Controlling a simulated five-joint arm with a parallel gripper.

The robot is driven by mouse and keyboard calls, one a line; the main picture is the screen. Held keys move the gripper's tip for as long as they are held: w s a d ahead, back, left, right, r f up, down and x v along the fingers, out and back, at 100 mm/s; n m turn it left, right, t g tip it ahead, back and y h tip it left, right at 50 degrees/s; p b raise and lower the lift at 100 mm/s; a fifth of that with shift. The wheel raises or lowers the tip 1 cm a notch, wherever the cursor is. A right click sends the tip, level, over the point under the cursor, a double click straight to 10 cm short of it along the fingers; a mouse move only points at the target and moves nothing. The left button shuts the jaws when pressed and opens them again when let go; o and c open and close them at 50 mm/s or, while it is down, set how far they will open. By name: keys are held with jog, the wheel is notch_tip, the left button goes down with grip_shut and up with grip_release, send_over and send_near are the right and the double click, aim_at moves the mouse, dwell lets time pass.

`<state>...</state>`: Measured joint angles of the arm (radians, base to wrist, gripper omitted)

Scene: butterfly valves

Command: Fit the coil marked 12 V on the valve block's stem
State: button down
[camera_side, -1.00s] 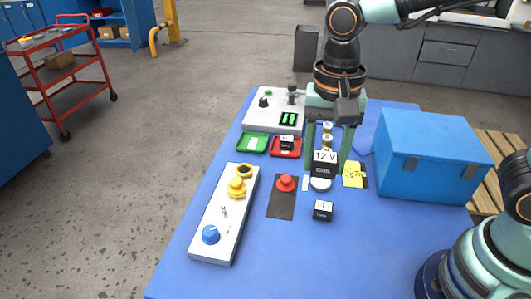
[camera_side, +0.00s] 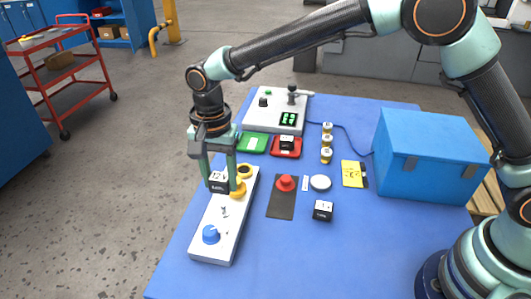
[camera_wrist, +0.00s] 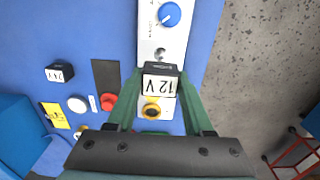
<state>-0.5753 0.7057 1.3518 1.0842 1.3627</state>
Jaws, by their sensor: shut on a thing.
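My gripper (camera_side: 219,178) is shut on the coil marked 12 V (camera_side: 217,183), a black block with a white label. It is held above the white panel (camera_side: 208,250) at the left, beside the yellow knob (camera_side: 237,189) in the side view. In the wrist view the coil (camera_wrist: 160,85) sits between my fingertips, with its label legible upside down. A small metal stem or lever (camera_side: 224,211) stands on the panel between the yellow and blue knobs; I cannot tell which. No part is clearly marked as the valve block. Another coil (camera_side: 322,210), marked 24 V in the wrist view (camera_wrist: 60,73), lies on the table.
The panel also carries a blue knob (camera_side: 210,234). A red button (camera_side: 286,183), white disc (camera_side: 320,183), brass cylinders (camera_side: 327,141), green tray (camera_side: 243,147) and red tray (camera_side: 273,153) stand nearby. A blue box (camera_side: 430,155) is at the right. The front table is clear.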

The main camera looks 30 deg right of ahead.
aim_at(221, 193)
jog(key=shift+a+f, duration=0.1)
jog(key=shift+f, duration=1.85)
jog(key=shift+f, duration=0.4)
jog(key=shift+f, duration=0.35)
jog(key=shift+f, duration=0.3)
dwell(0.4)
jog(key=shift+f, duration=0.35)
jog(key=shift+f, duration=0.35)
dwell(0.5)
grip_release()
dwell(0.3)
